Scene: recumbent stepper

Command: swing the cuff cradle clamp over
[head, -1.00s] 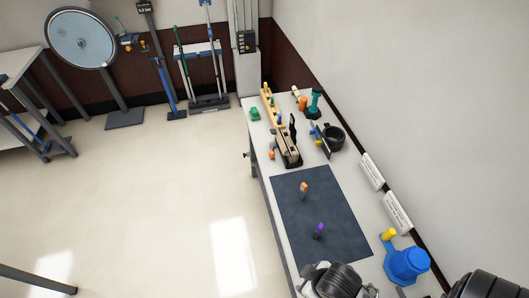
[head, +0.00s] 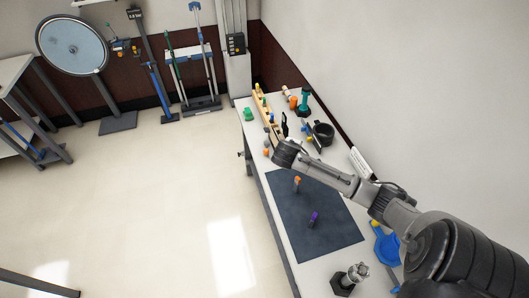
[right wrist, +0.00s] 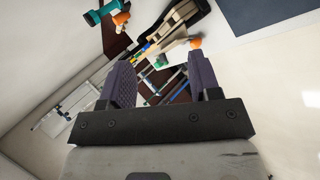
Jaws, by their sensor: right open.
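A long beige fixture (head: 262,106) with coloured pegs and a dark upright piece (head: 284,124) stands along the bench's left side. No part is clearly recognisable as the cuff cradle clamp. My right arm reaches across the bench from the right, and its gripper end (head: 285,152) covers the fixture's near end in the head view. In the right wrist view my right gripper (right wrist: 160,80) is open, with nothing between its two purple fingers. The beige fixture (right wrist: 180,27) and an orange knob (right wrist: 196,44) show beyond the fingertips, apart from them. My left gripper is out of view.
A dark mat (head: 295,225) holds an orange-topped peg (head: 297,181) and a purple peg (head: 313,218). A blue object (head: 385,247) and a metal knob on a black base (head: 348,279) are nearer.

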